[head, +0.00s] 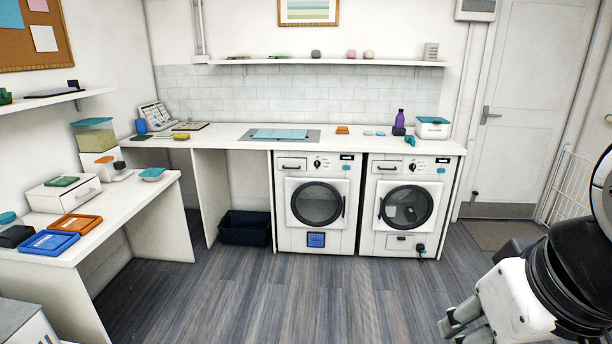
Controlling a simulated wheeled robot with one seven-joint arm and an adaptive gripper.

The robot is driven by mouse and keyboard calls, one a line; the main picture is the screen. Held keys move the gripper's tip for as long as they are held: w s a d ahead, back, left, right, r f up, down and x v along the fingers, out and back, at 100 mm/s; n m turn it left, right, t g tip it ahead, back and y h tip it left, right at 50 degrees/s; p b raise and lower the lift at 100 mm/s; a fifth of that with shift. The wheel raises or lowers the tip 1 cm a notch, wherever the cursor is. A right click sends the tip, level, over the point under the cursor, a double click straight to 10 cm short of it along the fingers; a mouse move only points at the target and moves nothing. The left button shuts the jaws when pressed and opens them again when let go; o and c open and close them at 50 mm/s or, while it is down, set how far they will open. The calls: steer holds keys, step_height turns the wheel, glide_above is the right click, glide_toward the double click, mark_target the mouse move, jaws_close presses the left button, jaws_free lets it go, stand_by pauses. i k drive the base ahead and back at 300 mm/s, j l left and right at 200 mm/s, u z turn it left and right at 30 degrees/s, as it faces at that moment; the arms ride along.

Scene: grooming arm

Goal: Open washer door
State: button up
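Two white front-loading machines stand side by side under the back counter. The left machine (293,236) has a round dark door (316,203) with a handle on its right side. The right machine (378,242) has a round dark door (406,206) with a handle on its left side. Both doors look shut. Which one is the washer is not clear from labels. My gripper (458,317) is at the lower right, well in front of the machines and touching neither.
The wooden floor (330,300) before the machines is clear. A dark bin (244,228) sits under the counter (225,136). A side table (130,205) with trays stands at the left. A white wire rack (566,188) and a door (514,110) are at the right.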

mark_target(432, 190)
steer(key=i, duration=1.95)
steer(key=i+u, duration=0.1)
steer(key=i, duration=0.75)
steer(key=i+l+u, duration=0.15)
steer(key=i, duration=0.75)
steer(key=l, duration=0.1)
